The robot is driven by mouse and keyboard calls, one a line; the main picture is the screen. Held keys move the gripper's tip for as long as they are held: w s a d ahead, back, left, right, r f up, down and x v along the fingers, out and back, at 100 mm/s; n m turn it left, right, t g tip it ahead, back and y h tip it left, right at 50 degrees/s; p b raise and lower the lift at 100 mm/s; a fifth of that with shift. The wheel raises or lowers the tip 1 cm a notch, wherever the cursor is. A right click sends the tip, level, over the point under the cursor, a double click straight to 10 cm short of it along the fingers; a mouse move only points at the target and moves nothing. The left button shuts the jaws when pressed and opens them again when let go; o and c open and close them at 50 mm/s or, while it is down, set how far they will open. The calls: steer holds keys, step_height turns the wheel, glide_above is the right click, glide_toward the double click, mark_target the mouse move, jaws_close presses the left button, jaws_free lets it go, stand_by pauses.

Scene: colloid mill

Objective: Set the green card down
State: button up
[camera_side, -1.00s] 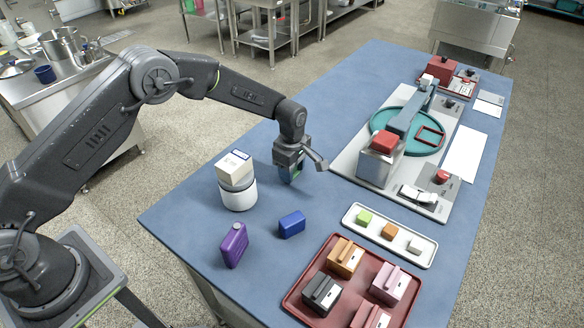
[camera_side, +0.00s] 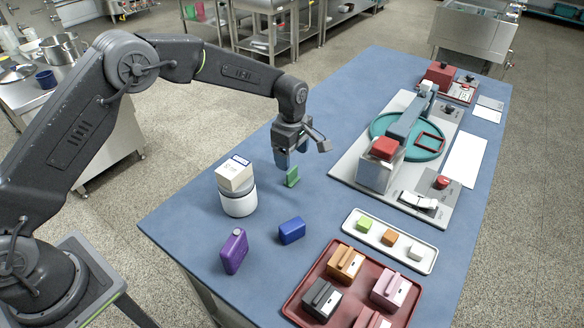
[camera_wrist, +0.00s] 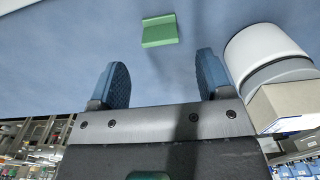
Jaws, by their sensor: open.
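The green card (camera_side: 292,176) stands on the blue table (camera_side: 330,120), near the white round container. In the wrist view the card (camera_wrist: 159,30) is beyond the fingertips, centred between them and apart from both. My gripper (camera_side: 292,160) is open and empty, just above the card. Its two blue fingers (camera_wrist: 158,72) are spread wide in the wrist view.
A white round container (camera_side: 239,200) with a cream box (camera_side: 234,173) on top stands left of the card. A white tray (camera_side: 429,262), a red tray (camera_side: 293,302) and the grey machine base (camera_side: 345,165) are to the right.

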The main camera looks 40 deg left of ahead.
steer(key=s+a+r+m+t, duration=0.2)
steer(key=s+a+r+m, duration=0.15)
steer(key=s+r, duration=0.6)
steer(key=s+a+r+m+t, duration=0.15)
steer(key=s+r+m, duration=0.4)
steer(key=r, duration=0.75)
steer(key=s+a+m+t, duration=0.2)
steer(key=s+m, duration=0.7)
steer(key=s, duration=0.9)
steer(key=shift+s+a+f, duration=0.35)
steer(key=shift+a, duration=0.2)
